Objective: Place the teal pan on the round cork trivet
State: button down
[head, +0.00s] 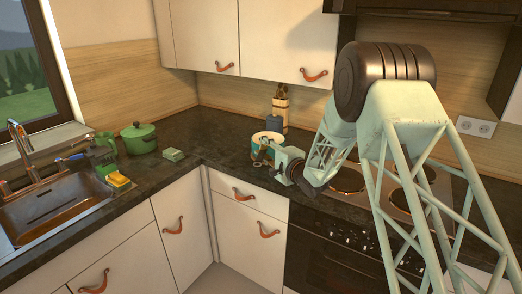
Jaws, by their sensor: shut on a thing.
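The teal pan (276,137) is in the head view on the right-hand counter, left of the stove, with its open top up. My gripper (262,158) is at its near side, shut on the pan. The gripper and wrist hide the pan's lower front. I cannot tell whether the pan touches the counter or is held above it. I cannot make out the round cork trivet.
A green lidded pot (139,138) and a pale green block (174,155) stand left of the corner. A utensil holder (275,122) is behind the pan. The sink (55,205) is far left; the stove (347,180) is right. The corner counter is clear.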

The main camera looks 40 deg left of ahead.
jog(key=c, duration=2)
grip_release()
jog(key=shift+f, duration=0.15)
jog(key=shift+c, duration=0.2)
jog(key=p+v, duration=0.1)
jog(key=v, duration=1.1)
jog(key=shift+p, duration=0.35)
